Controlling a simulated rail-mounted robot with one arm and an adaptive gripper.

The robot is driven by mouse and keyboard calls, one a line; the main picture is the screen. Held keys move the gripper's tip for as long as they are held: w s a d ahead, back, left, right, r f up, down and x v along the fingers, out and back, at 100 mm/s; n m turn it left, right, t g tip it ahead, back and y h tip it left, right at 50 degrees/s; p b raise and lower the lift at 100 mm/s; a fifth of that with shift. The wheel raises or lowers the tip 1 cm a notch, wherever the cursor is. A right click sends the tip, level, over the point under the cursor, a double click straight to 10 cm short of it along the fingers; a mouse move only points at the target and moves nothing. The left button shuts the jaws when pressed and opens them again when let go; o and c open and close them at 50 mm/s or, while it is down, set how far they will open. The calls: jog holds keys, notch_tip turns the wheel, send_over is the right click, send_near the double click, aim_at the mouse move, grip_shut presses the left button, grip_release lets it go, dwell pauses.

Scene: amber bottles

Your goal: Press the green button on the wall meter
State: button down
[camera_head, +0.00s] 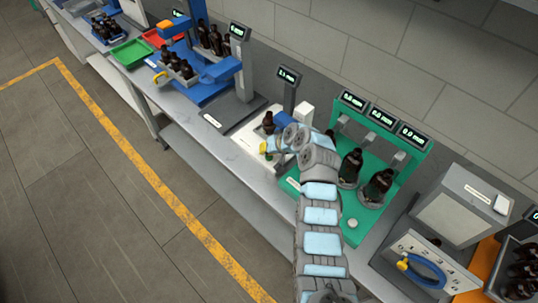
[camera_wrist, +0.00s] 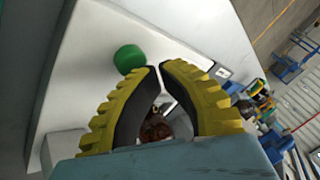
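The green button (camera_wrist: 129,58) shows in the wrist view as a round green cap on a pale surface (camera_wrist: 95,60), just left of my fingertips. My gripper (camera_wrist: 160,67) has two yellow ribbed fingers with black inner pads. Their tips nearly meet, and nothing is held between them. I cannot tell whether a tip touches the button. In the head view my gripper (camera_head: 266,150) is over the white station, below a post-mounted display (camera_head: 289,75). The button is not discernible there, so I cannot tell which meter it belongs to.
A brown bottle (camera_head: 268,122) stands close to my gripper. A green rack (camera_head: 350,220) with several dark bottles and displays is to the right. A blue station (camera_head: 205,90) and a grey machine (camera_head: 455,210) flank these. The floor (camera_head: 80,160) in front is clear.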

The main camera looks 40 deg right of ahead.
jog(key=shift+r, duration=0.4)
jog(key=shift+r+p, duration=1.15)
jog(key=shift+r, duration=1.35)
